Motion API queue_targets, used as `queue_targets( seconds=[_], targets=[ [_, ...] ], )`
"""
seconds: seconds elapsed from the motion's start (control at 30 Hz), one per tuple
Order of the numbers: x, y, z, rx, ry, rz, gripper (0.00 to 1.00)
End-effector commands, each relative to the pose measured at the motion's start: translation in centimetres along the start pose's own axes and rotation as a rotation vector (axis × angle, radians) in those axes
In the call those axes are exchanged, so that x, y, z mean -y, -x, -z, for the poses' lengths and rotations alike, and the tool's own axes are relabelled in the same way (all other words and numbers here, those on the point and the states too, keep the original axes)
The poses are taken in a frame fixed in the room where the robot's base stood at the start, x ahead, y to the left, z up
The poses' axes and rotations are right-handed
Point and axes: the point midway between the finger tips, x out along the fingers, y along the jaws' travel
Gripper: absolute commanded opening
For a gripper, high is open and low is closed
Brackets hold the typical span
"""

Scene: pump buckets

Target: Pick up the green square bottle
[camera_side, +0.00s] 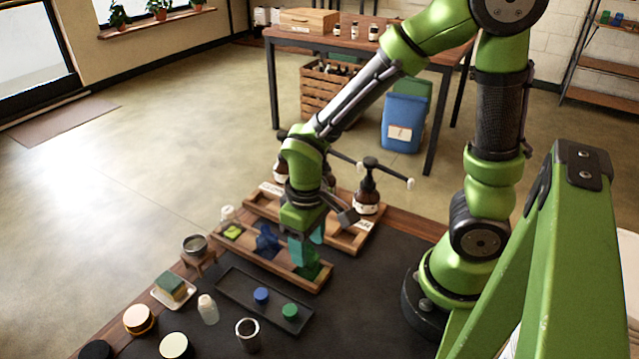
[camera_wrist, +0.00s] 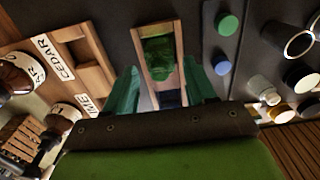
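The green square bottle (camera_wrist: 158,58) shows in the wrist view as a dark green, see-through shape inside a compartment of the narrow wooden tray (camera_wrist: 139,55). In the side view a green patch (camera_side: 311,271) lies at the tray's right end, partly hidden behind my fingers; I cannot tell bottle from compartment floor there. My gripper (camera_side: 306,246) is open above the tray's right part, pointing down. Its two teal fingers spread to either side of the tray in the wrist view (camera_wrist: 163,88), with nothing held between them.
A dark blue object (camera_side: 267,239) stands in the middle compartment, left of the green one. Behind is a second wooden tray (camera_side: 345,246) with brown pump bottles (camera_side: 367,190). In front, a black tray (camera_side: 240,294) holds a blue cap (camera_side: 261,296) and a green cap (camera_side: 290,312).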

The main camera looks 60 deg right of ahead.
Motion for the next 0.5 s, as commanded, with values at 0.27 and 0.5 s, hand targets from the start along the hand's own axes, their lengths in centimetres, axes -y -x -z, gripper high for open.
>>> queue_targets(
  seconds=[0.27, 0.5],
  targets=[
    [-0.01, 0.02, 0.01, 0.0, 0.0, 0.0, 0.14],
    [0.0, 0.15, 0.04, -0.001, 0.0, 0.0, 0.0]
  ],
)
